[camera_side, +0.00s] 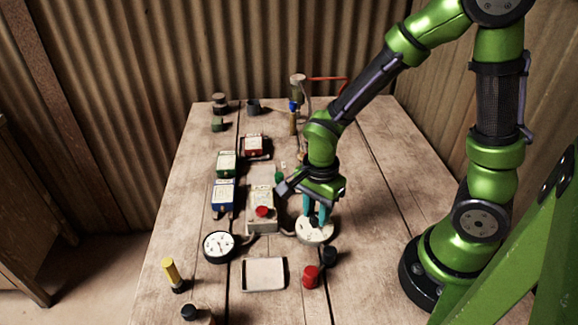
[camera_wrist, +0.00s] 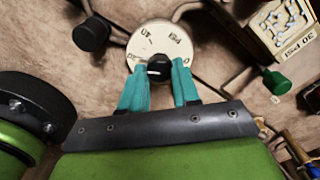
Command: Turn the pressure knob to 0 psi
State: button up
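The pressure knob (camera_wrist: 158,67) is a small black knob in the middle of a round cream dial (camera_wrist: 147,38); "40" and "PSI" show on the dial's face, upside down. A white mark on the knob points left in the wrist view; its exact reading is unclear. The dial also shows in the side view (camera_side: 306,235), lying on the table below my gripper. My gripper (camera_wrist: 158,77) has teal fingers pointing down, one on each side of the knob. They look spread, with a small gap at the left finger. The near part of the dial is hidden.
A beige box (camera_side: 262,222) with a red button stands left of the dial; its label reads "30 PSI". A red cylinder (camera_side: 311,277), a black knob (camera_side: 329,254) and a white tray (camera_side: 264,274) lie in front. A round gauge (camera_side: 219,245) sits further left.

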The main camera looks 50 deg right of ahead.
grip_shut()
